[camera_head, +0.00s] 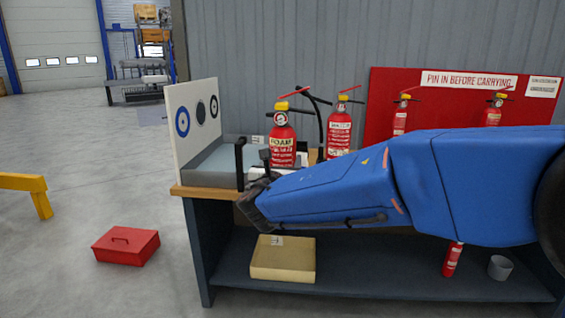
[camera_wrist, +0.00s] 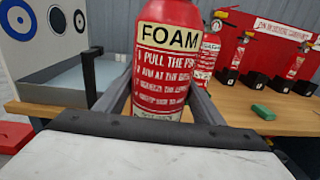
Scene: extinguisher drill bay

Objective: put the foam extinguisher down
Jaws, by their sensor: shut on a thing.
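The red foam extinguisher (camera_head: 282,147) stands upright in front of the grey wall, with a black hose arching at its right. In the wrist view the foam extinguisher (camera_wrist: 168,75) fills the middle, its FOAM label facing me. My gripper (camera_wrist: 160,98) is shut on its body, one grey finger on each side. The wooden bench top (camera_head: 203,191) lies below it. The extinguisher's base is hidden by my gripper and arm, so I cannot tell whether it touches the bench.
A grey tray (camera_head: 212,166) with a white target board (camera_head: 191,120) is at the left end. A water extinguisher (camera_head: 340,132) stands close on the right. A green block (camera_wrist: 262,112) lies on the bench. A red board (camera_head: 385,90) stands behind smaller extinguishers. A red toolbox (camera_head: 126,247) sits on the floor.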

